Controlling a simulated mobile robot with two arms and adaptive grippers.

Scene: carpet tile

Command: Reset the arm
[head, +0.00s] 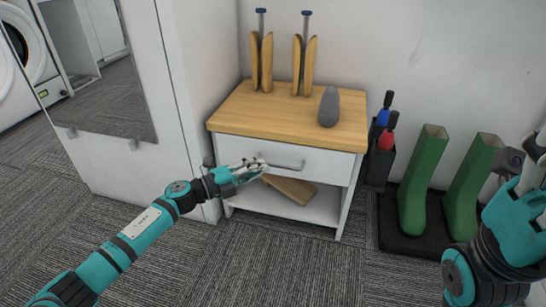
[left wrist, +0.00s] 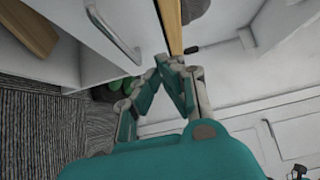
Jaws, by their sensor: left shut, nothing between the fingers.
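My left arm reaches in from the left in the head view. Its gripper (head: 254,168) is shut and empty, in front of the white drawer front (head: 235,149) of a small cabinet. It appears close to the left end of the metal drawer handle (head: 288,166); contact cannot be told. In the left wrist view the gripper's fingers (left wrist: 170,64) meet at the tips with nothing between them, and the handle (left wrist: 112,36) shows to their left. My right arm (head: 510,225) is at the right edge, partly out of frame; its finger state is unclear.
The cabinet's wooden top (head: 240,107) holds shoe trees (head: 267,62) and a grey rounded object (head: 328,107). A wooden board (head: 290,189) lies on the lower shelf. Green boots (head: 422,180) stand on a black tray (head: 400,240) near my right arm. A mirrored door (head: 105,70) stands left.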

